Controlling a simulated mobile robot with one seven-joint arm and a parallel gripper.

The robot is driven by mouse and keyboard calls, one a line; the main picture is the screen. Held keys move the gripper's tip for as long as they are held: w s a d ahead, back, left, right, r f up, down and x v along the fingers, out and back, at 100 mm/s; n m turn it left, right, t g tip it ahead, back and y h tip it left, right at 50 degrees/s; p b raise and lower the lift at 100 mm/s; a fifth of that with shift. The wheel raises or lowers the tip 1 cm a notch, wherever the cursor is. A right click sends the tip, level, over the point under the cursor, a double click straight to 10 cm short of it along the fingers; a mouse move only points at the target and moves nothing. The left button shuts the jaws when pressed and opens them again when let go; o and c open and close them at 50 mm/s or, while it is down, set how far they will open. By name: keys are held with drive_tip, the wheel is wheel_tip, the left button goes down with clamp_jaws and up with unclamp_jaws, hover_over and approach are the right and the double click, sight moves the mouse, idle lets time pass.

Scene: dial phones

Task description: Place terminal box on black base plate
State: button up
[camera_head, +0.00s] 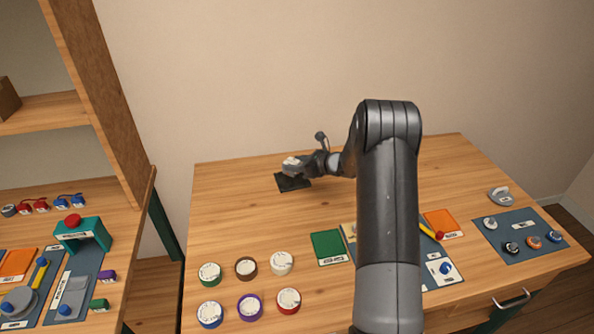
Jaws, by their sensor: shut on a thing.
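The black base plate (289,183) lies flat on the back left part of the table. My gripper (294,170) reaches in from the right, just over the plate. It is shut on a small light grey thing (291,160), which I take to be the terminal box. The box shows above the plate's upper side; I cannot tell whether it touches the plate. My gripper's fingers are small in this view and partly hide the box and the plate.
Several round dials (246,267) stand at the front left of the table (228,213). A green mat (328,246) and an orange mat (440,223) lie in front. The table around the plate is clear.

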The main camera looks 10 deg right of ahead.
sight(297, 174)
drive_tip(key=shift+f, duration=1.45)
drive_tip(key=shift+f, duration=0.1)
drive_tip(key=o, duration=1)
